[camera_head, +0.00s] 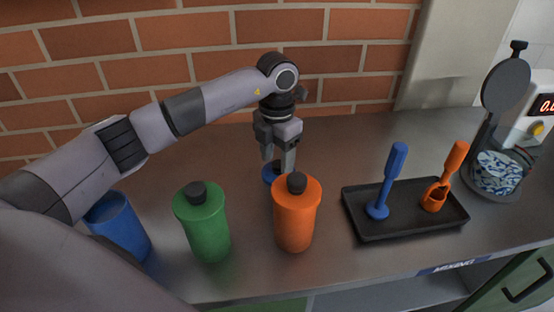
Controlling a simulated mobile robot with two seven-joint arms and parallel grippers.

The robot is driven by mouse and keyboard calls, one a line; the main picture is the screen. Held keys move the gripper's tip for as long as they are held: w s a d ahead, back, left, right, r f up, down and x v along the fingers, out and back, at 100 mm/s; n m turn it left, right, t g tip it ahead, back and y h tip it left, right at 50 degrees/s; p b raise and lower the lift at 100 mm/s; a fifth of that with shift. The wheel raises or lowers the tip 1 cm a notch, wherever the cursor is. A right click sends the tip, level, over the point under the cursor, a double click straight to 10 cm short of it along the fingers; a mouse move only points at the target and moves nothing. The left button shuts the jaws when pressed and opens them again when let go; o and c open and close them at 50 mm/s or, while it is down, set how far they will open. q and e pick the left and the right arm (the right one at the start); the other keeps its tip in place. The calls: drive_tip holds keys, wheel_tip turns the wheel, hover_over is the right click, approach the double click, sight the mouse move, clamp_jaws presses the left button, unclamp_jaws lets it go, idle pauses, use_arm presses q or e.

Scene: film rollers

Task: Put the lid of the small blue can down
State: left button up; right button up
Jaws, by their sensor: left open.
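The blue lid (267,174) is low at the counter behind the orange bottle, which hides part of it. It appears to rest on the counter. My left gripper (278,168) points down over the lid, its fingers open, with the fingertips at or just above it. Whether they touch it I cannot tell. The blue can (125,232) stands upright at the left without a lid, partly hidden by my left arm. My right gripper is not in view.
A green bottle (207,230) and an orange bottle (295,220), both with dark caps, stand on the counter (365,150) in front. A black tray (410,222) holds a blue and an orange tool. A device with a raised round lid (506,85) stands at right. A brick wall (180,45) bounds the back.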

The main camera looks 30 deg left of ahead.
sight(277, 164)
use_arm(q)
wheel_tip(277, 164, up, 11)
idle(0.3)
idle(0.4)
